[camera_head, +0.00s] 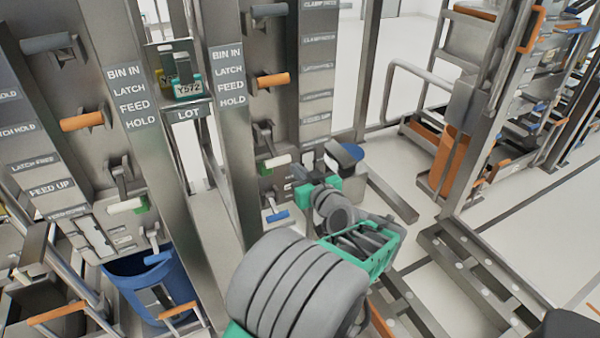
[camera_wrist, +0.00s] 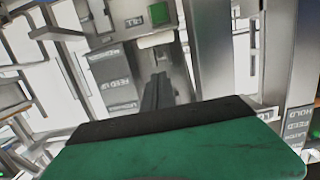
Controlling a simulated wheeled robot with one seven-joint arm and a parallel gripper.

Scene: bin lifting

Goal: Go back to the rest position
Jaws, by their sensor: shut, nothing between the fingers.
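My gripper (camera_wrist: 157,78) shows in the wrist view as dark, narrow fingers close together, past the green and black housing that fills the bottom. It is shut and holds nothing. A lever with a white handle (camera_wrist: 157,40) and a green block (camera_wrist: 160,14) stands beyond the fingertips; I cannot tell the exact gap. In the head view my arm reaches from the bottom middle toward the right-hand steel panel. A white-and-green handle (camera_head: 276,162) and a blue handle (camera_head: 277,216) are left of my wrist there. The fingertips are hard to make out in that view.
Steel posts with label plates (camera_head: 230,80) stand left of my arm. A yellow-and-teal container (camera_head: 188,88) sits on the LOT shelf (camera_head: 187,113). A blue bin (camera_head: 128,290) is at lower left. A metal frame (camera_head: 480,270) lies at right; pale floor (camera_head: 405,165) shows between.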

